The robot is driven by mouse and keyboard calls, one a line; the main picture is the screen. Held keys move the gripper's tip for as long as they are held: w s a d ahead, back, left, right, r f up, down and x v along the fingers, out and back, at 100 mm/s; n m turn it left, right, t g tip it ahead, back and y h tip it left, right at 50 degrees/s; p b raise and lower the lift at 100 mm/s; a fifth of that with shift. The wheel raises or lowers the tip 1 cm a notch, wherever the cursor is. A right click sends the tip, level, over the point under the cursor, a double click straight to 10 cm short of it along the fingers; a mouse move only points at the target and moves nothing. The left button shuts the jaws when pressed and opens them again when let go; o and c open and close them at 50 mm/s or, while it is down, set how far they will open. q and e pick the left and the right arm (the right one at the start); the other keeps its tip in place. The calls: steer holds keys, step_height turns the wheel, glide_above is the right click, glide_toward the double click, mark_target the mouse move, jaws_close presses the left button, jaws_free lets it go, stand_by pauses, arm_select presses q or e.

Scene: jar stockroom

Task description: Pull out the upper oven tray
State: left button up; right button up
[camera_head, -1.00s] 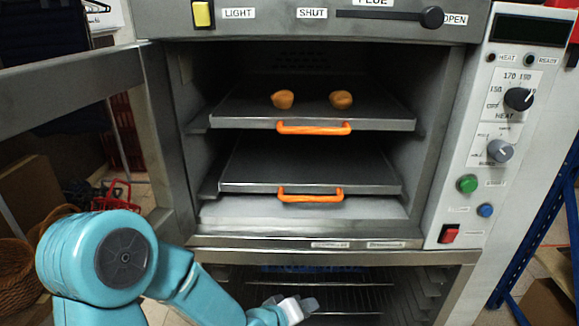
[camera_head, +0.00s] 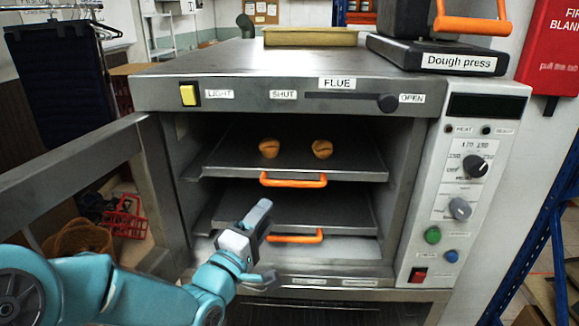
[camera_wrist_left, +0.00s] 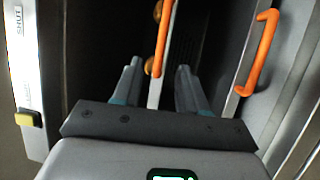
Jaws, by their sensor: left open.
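The upper oven tray (camera_head: 230,163) is a dark metal sheet with an orange handle (camera_head: 293,180) on its front edge, and it sits inside the oven. Two brown buns (camera_head: 269,148) lie on it. The lower tray (camera_head: 340,205) sits below with its own orange handle (camera_head: 305,238), partly hidden by my gripper. My left gripper (camera_head: 262,245) is open and empty in front of the oven, below the upper handle. In the left wrist view, the upper handle (camera_wrist_left: 161,38) shows beyond and between the open fingers (camera_wrist_left: 158,82); the lower handle (camera_wrist_left: 262,55) is to the right. My right gripper is not in view.
The oven door (camera_head: 75,165) stands open at the left. The control panel (camera_head: 460,190) with knobs and buttons is at the right. A dough press (camera_head: 440,55) stands on top. A red basket (camera_head: 125,220) is on the floor at left.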

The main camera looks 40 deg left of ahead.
mark_target(287, 185)
arm_select(q)
steer(key=p+x, duration=0.3)
steer(key=x, duration=0.7)
steer(key=shift+w, duration=1)
steer(key=shift+s, duration=0.1)
jaws_close()
